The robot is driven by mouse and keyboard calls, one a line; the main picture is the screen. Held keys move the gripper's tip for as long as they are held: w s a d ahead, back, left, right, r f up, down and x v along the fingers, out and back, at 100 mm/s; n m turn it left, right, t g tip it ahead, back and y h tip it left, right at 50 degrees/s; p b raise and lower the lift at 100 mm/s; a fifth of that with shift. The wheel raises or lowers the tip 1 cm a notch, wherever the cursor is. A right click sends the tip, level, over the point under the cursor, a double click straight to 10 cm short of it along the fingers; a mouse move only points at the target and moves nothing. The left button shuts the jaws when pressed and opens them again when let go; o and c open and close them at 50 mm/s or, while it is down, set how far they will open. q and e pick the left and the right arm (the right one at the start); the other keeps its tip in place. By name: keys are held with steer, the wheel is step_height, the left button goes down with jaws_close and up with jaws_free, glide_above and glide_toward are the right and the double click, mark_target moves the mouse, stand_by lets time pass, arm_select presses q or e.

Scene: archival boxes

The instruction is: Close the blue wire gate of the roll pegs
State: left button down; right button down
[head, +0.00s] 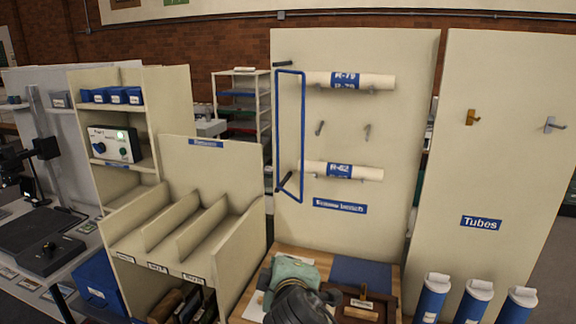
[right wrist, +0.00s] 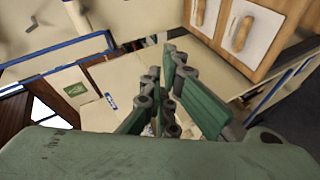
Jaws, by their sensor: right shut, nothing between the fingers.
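The blue wire gate (head: 304,135) is a tall, narrow frame at the left side of the cream peg panel (head: 400,120) in the head view. It stands at the left ends of the rolls, mounted at dark brackets, and appears swung open. One white roll with a blue label (head: 378,81) lies on the upper pegs, another (head: 369,173) on the lower pegs. My right gripper (head: 290,272) appears low over the bench, below and apart from the gate. In the right wrist view its green fingers (right wrist: 161,72) are shut and empty. My left gripper is not in view.
A cream divided sorter (head: 160,212) stands left of the panel. Below the panel is a wooden bench with a brown box (head: 362,309). Blue tubes (head: 431,298) stand at the right, before a second panel (head: 505,120). The space before the pegs looks clear.

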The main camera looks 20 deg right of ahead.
steer(key=w+a+r+n+t+h, duration=0.1)
steer(key=w+r+n+t, duration=0.15)
steer(key=r, duration=0.55)
steer(key=w+r+n+t+h, duration=0.15)
steer(key=w+r, duration=0.25)
steer(key=r, duration=0.5)
steer(key=d+p+x, duration=0.2)
steer(key=p+x, duration=0.3)
steer(key=x, duration=0.7)
steer(key=shift+s+d+f+m+p, duration=0.15)
steer(key=shift+d+f+m+p, duration=0.15)
steer(key=shift+f+m+p, duration=0.1)
steer(key=shift+y, duration=0.25)
